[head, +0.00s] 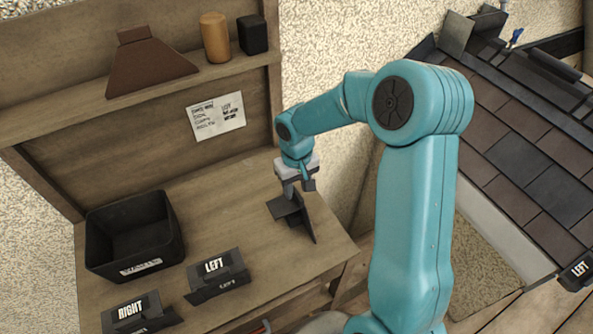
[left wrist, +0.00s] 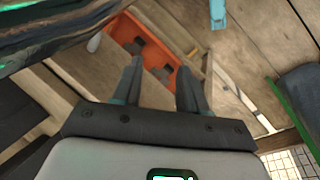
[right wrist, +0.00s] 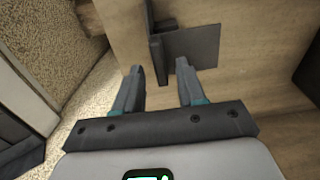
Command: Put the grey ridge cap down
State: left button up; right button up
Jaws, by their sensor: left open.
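The grey ridge cap (head: 292,213) rests on the wooden bench near its right end, with one wing flat and one upright. In the right wrist view the cap (right wrist: 192,48) lies just past my fingertips. My right gripper (head: 296,186) is directly above the cap in the head view. Its fingers (right wrist: 159,67) stand apart, with the upright edge of the cap seen between them and gaps on both sides. My left gripper (left wrist: 159,70) is open and empty, seen only in the left wrist view, over a wooden surface with an orange object (left wrist: 155,50).
A black bin (head: 133,235) stands on the bench at left. Dark pieces labelled LEFT (head: 217,274) and RIGHT (head: 141,312) lie at the bench front. A shelf (head: 150,90) runs above. The tiled roof (head: 530,150) is at right. The bench between bin and cap is clear.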

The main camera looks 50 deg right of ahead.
notch_tip(320, 180, up, 10)
jog(key=shift+s+r, duration=0.15)
dwell(0.4)
